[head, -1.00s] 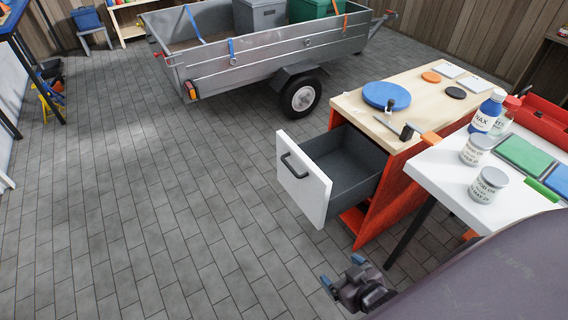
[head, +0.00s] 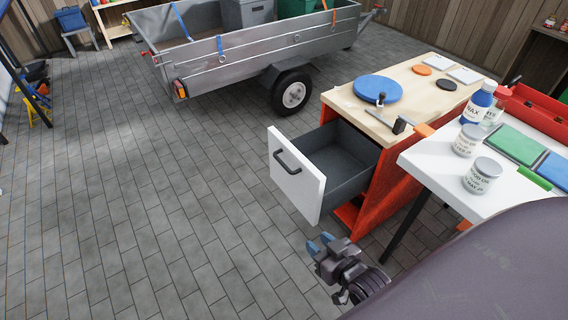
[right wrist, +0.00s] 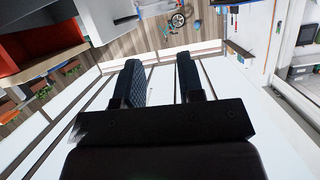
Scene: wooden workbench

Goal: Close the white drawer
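The white drawer (head: 308,187) stands pulled out of the red workbench cabinet (head: 378,196). Its white front carries a dark bar handle (head: 287,161), and its grey inside shows empty. My right gripper (head: 320,243) is low in the head view, just below the drawer front and apart from it in the picture. In the right wrist view its two dark padded fingers (right wrist: 160,82) are spread with nothing between them. I cannot make out the drawer surely in that view. My left gripper is not in view.
The wooden top (head: 425,92) holds a blue disc (head: 378,89), a clamp and small pads. A white table (head: 440,172) with jars and a blue bottle (head: 477,103) stands at the right. A grey trailer (head: 240,55) stands behind. The paved floor left of the drawer is clear.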

